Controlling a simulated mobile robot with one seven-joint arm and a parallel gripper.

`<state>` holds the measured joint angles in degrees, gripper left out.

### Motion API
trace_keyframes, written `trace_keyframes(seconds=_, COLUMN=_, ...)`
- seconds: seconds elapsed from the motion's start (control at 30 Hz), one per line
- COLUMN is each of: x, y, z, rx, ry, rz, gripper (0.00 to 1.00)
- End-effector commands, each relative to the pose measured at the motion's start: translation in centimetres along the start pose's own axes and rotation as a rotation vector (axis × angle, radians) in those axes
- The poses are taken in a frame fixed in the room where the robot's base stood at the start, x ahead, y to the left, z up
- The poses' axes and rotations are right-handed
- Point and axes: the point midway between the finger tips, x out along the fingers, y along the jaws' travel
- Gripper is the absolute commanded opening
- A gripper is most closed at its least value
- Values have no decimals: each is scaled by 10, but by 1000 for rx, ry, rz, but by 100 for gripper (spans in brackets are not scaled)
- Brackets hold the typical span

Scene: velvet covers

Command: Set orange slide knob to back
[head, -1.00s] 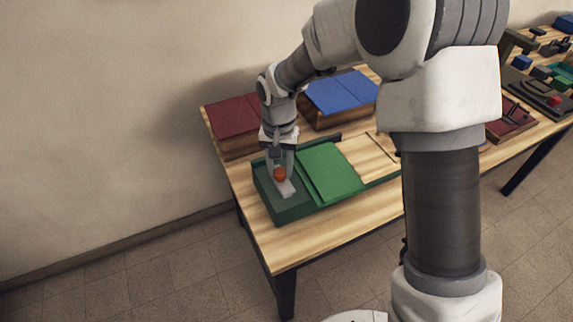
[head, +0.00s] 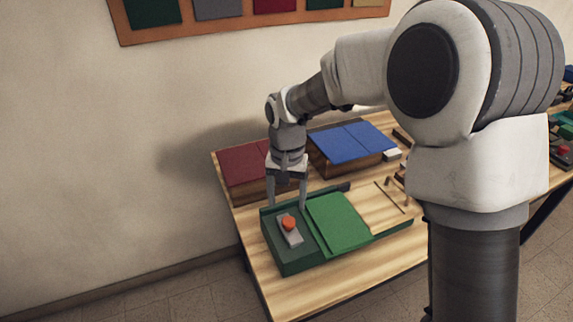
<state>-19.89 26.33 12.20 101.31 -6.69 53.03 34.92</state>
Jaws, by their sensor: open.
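The orange slide knob (head: 289,223) is a small round knob on a grey slide plate (head: 291,236). The plate lies on top of a dark green box (head: 284,255) at the left front of the table. The knob sits toward the far part of the plate, with more bare plate on its near side. My gripper (head: 287,204) is open and points down. Its fingers are spread above the far part of the green box, behind the knob in the picture. Nothing is between the fingers, and they look apart from the knob.
A bright green panel (head: 338,221) adjoins the box on the right. A dark red box (head: 238,166) and a blue-topped box (head: 351,143) stand behind it. Bare wood (head: 318,291) is free in front.

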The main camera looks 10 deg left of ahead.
Motion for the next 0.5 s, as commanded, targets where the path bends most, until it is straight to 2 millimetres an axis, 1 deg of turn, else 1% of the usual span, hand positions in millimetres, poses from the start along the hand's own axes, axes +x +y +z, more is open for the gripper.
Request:
trace_keyframes(seconds=0.03, x=-16, y=-1, z=-1, rx=1, ry=6, rz=-3, gripper=72)
trace_keyframes(seconds=0.2, x=-57, y=-1, z=-1, rx=-1, ry=5, rz=-2, gripper=72)
trace_keyframes(seconds=0.3, x=-77, y=-1, z=0, rx=-1, ry=3, rz=-2, gripper=72)
trace_keyframes(seconds=0.4, x=-93, y=-1, z=0, rx=0, ry=3, rz=-3, gripper=72)
trace_keyframes(seconds=0.5, x=-103, y=-1, z=0, rx=0, ry=2, rz=-2, gripper=72)
